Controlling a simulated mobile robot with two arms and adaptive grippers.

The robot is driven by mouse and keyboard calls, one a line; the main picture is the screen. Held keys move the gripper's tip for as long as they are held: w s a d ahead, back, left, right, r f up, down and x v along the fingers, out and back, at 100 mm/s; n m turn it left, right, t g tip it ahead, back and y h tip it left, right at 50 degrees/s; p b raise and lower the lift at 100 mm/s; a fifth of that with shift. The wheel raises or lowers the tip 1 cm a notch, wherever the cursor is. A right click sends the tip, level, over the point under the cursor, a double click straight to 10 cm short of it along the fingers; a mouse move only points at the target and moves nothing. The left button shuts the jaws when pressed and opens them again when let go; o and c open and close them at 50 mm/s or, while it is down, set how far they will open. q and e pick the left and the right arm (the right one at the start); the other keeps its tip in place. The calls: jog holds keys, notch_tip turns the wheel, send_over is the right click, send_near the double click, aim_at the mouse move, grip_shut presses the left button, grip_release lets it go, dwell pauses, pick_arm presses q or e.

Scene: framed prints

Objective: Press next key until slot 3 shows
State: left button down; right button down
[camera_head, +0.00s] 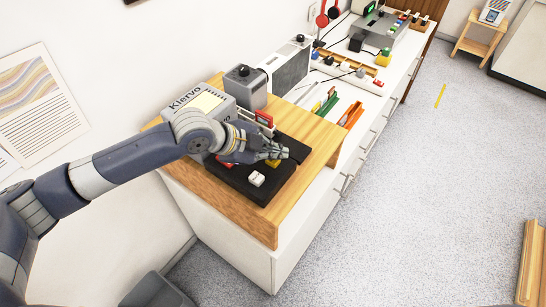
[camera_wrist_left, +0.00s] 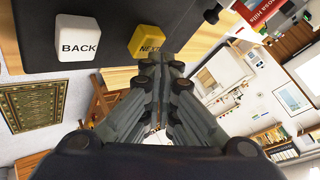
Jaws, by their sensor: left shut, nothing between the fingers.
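The yellow NEXT key (camera_wrist_left: 148,42) sits on a black pad (camera_wrist_left: 90,15), beside the white BACK key (camera_wrist_left: 77,38). In the head view the white key (camera_head: 257,179) is clear, and the yellow key (camera_head: 273,163) is mostly hidden behind my left gripper (camera_head: 284,153). My left gripper is shut and empty. Its fingertips (camera_wrist_left: 147,64) overlap the near edge of the NEXT key in the wrist view; I cannot tell whether they touch it. The grey Kiervo device (camera_head: 190,103) stands behind, partly covered by my arm. No slot number is readable. My right gripper is not in view.
The pad lies on a wooden top (camera_head: 316,135) on a white cabinet (camera_head: 290,235). A dark grey box (camera_head: 246,88), a grey speaker-like box (camera_head: 290,72) and coloured items (camera_head: 351,115) stand farther along. Open floor (camera_head: 420,180) lies to the right.

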aim_at(275, 162)
pick_arm(q)
jog(key=shift+f+b, duration=0.4)
jog(key=shift+f, duration=0.45)
dwell(0.6)
jog(key=shift+r, duration=0.15)
jog(key=shift+r+p, duration=1.15)
jog(key=shift+p, duration=0.05)
jog(key=shift+r, duration=0.1)
notch_tip(275, 162, up, 5)
jog(key=p, duration=0.5)
dwell(0.4)
